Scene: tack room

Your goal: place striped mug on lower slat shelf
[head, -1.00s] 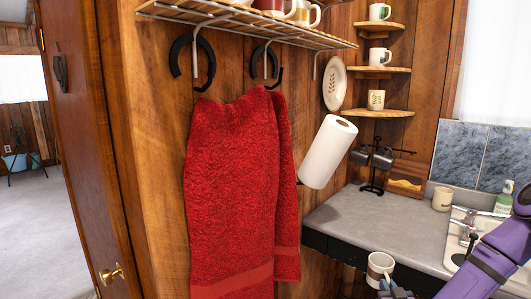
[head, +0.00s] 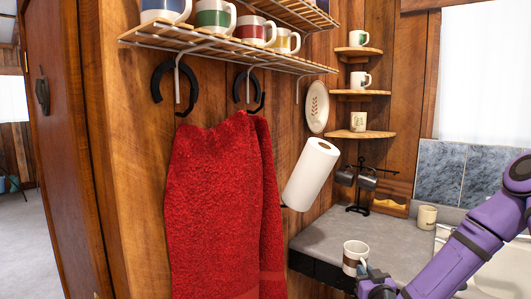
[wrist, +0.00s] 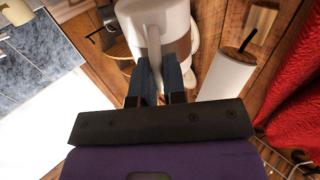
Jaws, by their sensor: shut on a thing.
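The striped mug (head: 355,256), white with a brown band, is held upright in my gripper (head: 368,275) at the lower right of the head view, in front of the counter's edge. In the wrist view my gripper (wrist: 162,82) is shut on the mug's handle, and the mug body (wrist: 158,15) shows beyond the fingertips. The lower slat shelf (head: 200,46), wooden slats on white wire, is on the wood wall at upper left, well above and left of my gripper. Several mugs stand on it, including a green-banded one (head: 211,18) and a red-banded one (head: 252,32).
An upper slat shelf (head: 295,14) hangs above. Black hooks with a red towel (head: 220,200) are below the lower shelf. A paper towel roll (head: 310,174), wall plate (head: 317,107), corner shelves (head: 362,134) and mug stand (head: 362,188) are nearby. The grey counter (head: 325,232) has free room.

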